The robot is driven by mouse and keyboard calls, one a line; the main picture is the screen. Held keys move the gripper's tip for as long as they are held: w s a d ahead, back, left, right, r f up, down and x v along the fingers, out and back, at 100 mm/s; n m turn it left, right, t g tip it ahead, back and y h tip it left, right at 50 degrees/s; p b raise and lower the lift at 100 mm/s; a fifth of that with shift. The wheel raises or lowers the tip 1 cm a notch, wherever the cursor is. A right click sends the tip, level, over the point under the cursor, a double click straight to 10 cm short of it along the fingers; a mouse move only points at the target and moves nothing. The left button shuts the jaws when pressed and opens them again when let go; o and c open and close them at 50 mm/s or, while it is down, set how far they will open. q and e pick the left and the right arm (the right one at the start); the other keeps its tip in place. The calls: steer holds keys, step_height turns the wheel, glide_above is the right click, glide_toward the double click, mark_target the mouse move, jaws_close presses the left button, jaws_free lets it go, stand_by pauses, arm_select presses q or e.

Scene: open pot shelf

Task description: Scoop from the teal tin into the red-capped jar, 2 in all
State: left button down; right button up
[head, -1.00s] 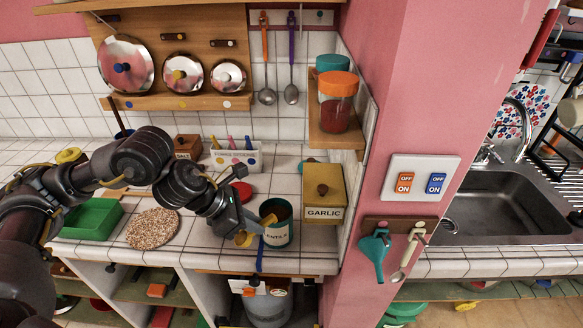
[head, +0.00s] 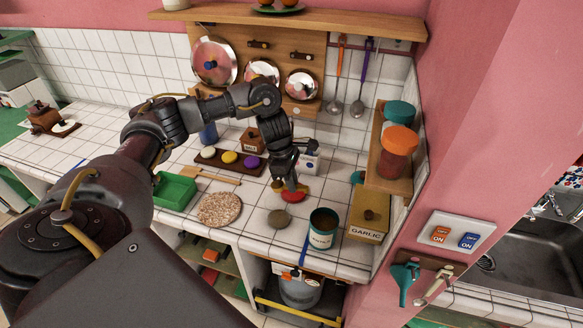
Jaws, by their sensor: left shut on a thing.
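The teal tin (head: 322,230), with a pale label, stands open near the counter's front edge. My left gripper (head: 290,187) is behind and left of it, shut on a yellow-handled tool, whose yellow part (head: 304,188) shows beside the fingers. A red round cap (head: 293,197) shows just below the fingers; I cannot tell whether it touches them. A round grey-brown thing (head: 278,218) is left of the tin; I cannot tell whether it is the tool's bowl or an open jar. No jar wearing a red cap is clear here. My right gripper is out of view.
A yellow garlic box (head: 368,215) stands right of the tin. An orange-lidded jar (head: 397,152) is on the side shelf above. A round speckled mat (head: 219,209) and a green tray (head: 175,191) lie to the left. A tray of coloured discs (head: 229,160) lies behind.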

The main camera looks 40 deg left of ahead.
arm_select(q)
steer(key=shift+a, duration=0.15)
steer(key=shift+f, duration=0.25)
steer(key=f+t+y+b, duration=0.1)
steer(key=t+y+b, duration=0.1)
steer(key=t+b, duration=0.3)
steer(key=s+f+t+y+b, duration=0.1)
steer(key=t+b, duration=0.4)
steer(key=b, duration=0.5)
steer(key=d+f+n+t+y+b, duration=0.1)
steer(key=t+y+b, duration=0.3)
steer(key=t+b, duration=0.2)
steer(key=shift+s+f+b, duration=0.2)
steer(key=shift+f+b, duration=0.15)
steer(key=shift+b, duration=0.55)
steer(key=shift+a, duration=0.1)
stand_by(1.0)
